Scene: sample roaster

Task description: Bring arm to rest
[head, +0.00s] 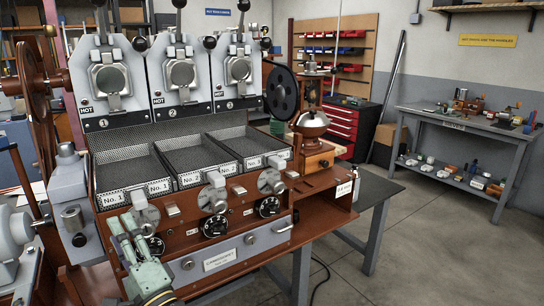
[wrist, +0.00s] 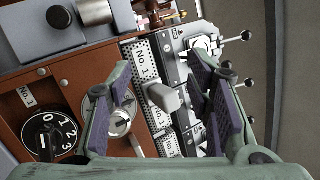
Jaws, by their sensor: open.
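My gripper (head: 126,240) is at the lower left of the head view, in front of the roaster's left section. Its pale green fingers with purple pads are open in the wrist view (wrist: 165,105), with nothing held between them. Beyond the fingers are a grey lever handle (wrist: 163,97) and a round metal dial (wrist: 118,122). I cannot tell whether a finger touches the dial. The sample roaster (head: 195,215) has three hot stations above three black mesh trays labelled No. 1, No. 2 and No. 3.
A black numbered knob (wrist: 50,135) sits left of the fingers in the wrist view. A red tool chest (head: 345,125) and a grey workbench (head: 470,120) stand behind to the right. The concrete floor (head: 440,240) at the right is clear.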

